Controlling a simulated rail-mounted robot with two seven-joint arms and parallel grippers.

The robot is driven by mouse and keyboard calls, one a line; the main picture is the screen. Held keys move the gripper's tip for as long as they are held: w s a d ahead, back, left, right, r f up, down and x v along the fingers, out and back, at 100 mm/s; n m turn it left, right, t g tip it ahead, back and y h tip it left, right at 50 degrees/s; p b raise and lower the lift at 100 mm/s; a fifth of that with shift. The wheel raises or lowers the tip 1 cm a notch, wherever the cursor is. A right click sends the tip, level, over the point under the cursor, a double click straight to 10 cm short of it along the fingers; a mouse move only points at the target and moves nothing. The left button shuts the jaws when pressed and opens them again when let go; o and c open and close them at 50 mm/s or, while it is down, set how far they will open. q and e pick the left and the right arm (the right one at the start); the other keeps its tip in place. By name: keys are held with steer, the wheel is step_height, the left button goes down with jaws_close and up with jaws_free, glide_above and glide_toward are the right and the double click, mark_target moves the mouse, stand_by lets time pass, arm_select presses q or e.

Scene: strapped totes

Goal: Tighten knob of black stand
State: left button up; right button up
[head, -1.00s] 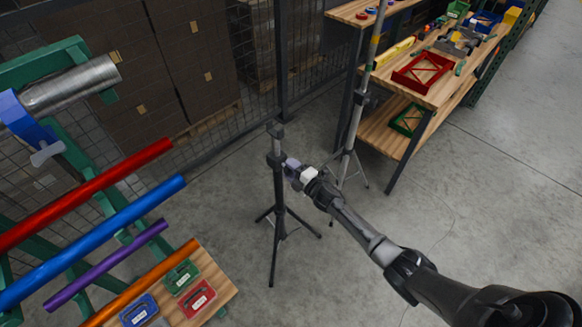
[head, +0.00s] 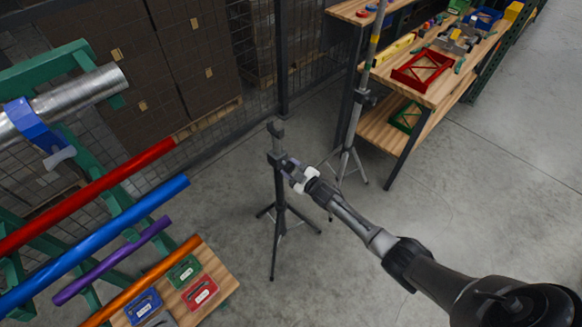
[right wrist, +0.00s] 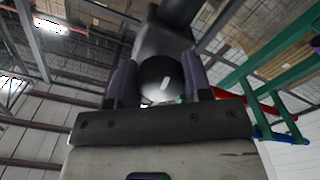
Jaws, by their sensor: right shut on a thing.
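The black stand (head: 278,190) stands upright on its tripod legs in the middle of the head view. My right gripper (head: 288,165) reaches it from the right, at the collar on the upper part of its post. In the right wrist view, my right gripper's two fingers (right wrist: 162,82) are on either side of a round black knob (right wrist: 160,72) with a light mark on its face. The gripper is shut on this knob. In the head view the knob is hidden by the gripper. My left gripper is not in view.
A grey stand (head: 348,150) stands just behind and to the right. A wooden workbench (head: 440,85) with a red tray is at the upper right. A green rack (head: 125,205) with coloured pipes is at the left. Open concrete floor lies at the right.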

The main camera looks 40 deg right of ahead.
steer(key=shift+m, duration=0.3)
stand_by(0.4)
steer(key=o, duration=0.9)
steer(key=shift+s, duration=0.1)
steer(key=shift+s, duration=0.25)
steer(key=shift+s+d+p, duration=0.2)
steer(key=shift+s+p, duration=0.25)
steer(key=shift+s, duration=1.75)
steer(key=shift+s+d+p, duration=0.2)
steer(key=shift+s+p, duration=0.2)
steer(key=shift+s, duration=1.75)
steer(key=shift+s+d+p, duration=0.2)
steer(key=shift+s+p, duration=0.25)
steer(key=shift+s, duration=1.75)
